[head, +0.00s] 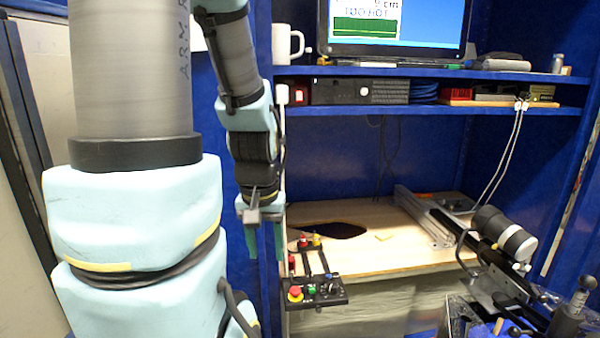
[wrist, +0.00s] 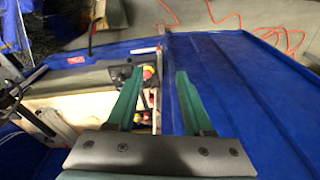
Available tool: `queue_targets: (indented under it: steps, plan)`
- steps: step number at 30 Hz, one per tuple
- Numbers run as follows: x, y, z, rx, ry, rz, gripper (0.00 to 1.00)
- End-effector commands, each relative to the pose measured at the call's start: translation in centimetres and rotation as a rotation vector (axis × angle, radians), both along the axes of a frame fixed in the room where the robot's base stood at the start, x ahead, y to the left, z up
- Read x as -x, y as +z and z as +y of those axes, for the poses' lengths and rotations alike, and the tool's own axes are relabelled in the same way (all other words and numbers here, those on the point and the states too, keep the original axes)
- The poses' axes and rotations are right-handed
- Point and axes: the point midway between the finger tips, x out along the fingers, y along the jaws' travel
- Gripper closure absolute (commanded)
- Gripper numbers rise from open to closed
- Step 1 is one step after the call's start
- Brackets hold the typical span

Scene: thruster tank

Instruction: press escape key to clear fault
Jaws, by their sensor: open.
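The monitor (head: 395,30) on the upper shelf shows a blue screen with a green graph and text that seems to read "TOO HOT". I cannot make out a keyboard or an escape key in either view. My gripper (head: 265,243) hangs pointing down at the left edge of the wooden bench, below the shelves and apart from the monitor. In the wrist view my gripper (wrist: 160,74) has its two green fingers spread, with nothing between them.
A black control box (head: 330,297) with a red stop button and coloured knobs sits at the bench's front left, right of my gripper. A white mug (head: 287,44) stands left of the monitor. The lower shelf (head: 440,108) holds several devices. A metal rail (head: 425,218) lies on the bench (head: 385,255).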

Motion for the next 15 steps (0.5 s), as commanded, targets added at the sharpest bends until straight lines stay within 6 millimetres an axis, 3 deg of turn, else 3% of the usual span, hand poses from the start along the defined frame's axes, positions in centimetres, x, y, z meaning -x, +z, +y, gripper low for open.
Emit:
queue_targets:
  steps: [2, 13, 15]
  plan:
    - [-0.01, 0.01, 0.00, 0.000, 0.000, 0.000, 0.58]
    - [-0.02, 0.01, 0.00, 0.000, 0.000, 0.000, 1.00]
    - [-0.02, 0.01, 0.00, 0.000, 0.000, 0.000, 1.00]
